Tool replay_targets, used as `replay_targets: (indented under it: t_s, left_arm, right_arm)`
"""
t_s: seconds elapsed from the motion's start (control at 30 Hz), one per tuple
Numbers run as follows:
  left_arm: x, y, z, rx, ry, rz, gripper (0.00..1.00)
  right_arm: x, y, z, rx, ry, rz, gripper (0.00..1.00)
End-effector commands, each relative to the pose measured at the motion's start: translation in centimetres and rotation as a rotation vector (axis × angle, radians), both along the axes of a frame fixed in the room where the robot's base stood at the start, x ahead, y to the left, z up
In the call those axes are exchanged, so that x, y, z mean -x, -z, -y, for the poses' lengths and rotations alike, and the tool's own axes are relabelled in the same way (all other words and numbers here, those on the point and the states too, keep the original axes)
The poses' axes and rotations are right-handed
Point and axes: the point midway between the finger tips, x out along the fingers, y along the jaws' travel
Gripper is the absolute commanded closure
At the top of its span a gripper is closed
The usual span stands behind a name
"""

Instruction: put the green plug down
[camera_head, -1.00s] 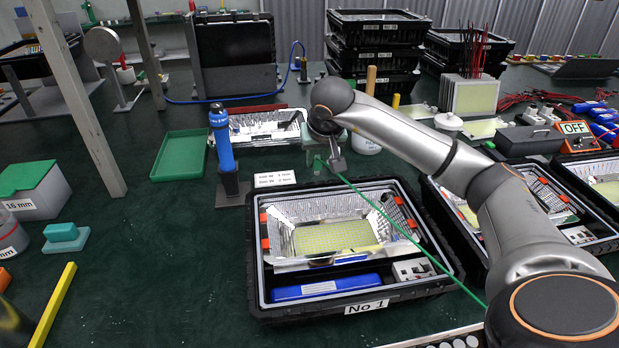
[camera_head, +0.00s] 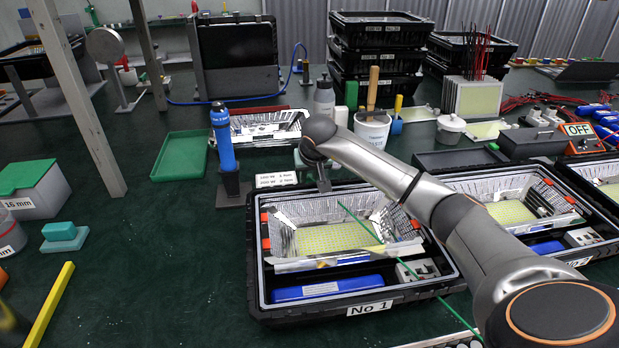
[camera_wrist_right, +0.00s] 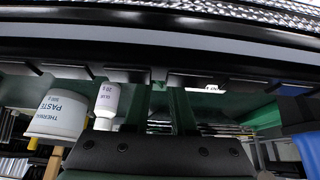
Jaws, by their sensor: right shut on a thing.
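My right gripper (camera_head: 324,186) hangs over the back rim of the black floodlight housing No 1 (camera_head: 258,306). It is shut on the green plug, which is too small and covered to make out. A thin green cable (camera_head: 415,278) runs from just below the gripper across the housing to the lower right. In the right wrist view my gripper's fingers (camera_wrist_right: 166,106) point up toward a dark housing edge (camera_wrist_right: 90,43); the plug cannot be told there. My left gripper is not in view.
A labelled card (camera_head: 276,179) and a blue torch-like tool (camera_head: 222,138) on a stand are left of the gripper. Behind stand a white paste tub (camera_head: 372,131) and a bottle (camera_head: 324,97). More housings (camera_head: 512,210) are to the right.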

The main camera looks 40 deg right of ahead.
Motion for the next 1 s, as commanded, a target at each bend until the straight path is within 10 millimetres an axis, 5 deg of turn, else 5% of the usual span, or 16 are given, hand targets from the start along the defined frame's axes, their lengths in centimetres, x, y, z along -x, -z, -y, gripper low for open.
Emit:
replay_targets:
  t_s: [0.17, 0.2, 0.47, 0.77, 1.0]
  left_arm:
    - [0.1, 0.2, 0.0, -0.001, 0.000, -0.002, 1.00]
    - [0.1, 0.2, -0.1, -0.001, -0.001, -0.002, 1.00]
    - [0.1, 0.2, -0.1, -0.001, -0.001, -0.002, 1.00]
    - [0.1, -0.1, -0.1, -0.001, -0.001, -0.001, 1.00]
    - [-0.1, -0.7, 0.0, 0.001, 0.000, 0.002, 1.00]
  right_arm:
    - [0.0, 0.3, 0.0, 0.001, 0.000, -0.001, 1.00]
    - [0.0, 0.3, 0.0, 0.001, 0.000, -0.002, 0.74]
    - [0.0, 0.3, 0.0, 0.001, 0.000, -0.002, 0.46]
    - [0.0, -0.2, 0.0, -0.001, 0.000, 0.000, 0.46]
    - [1.6, -3.7, -0.8, 0.005, -0.001, 0.004, 0.46]
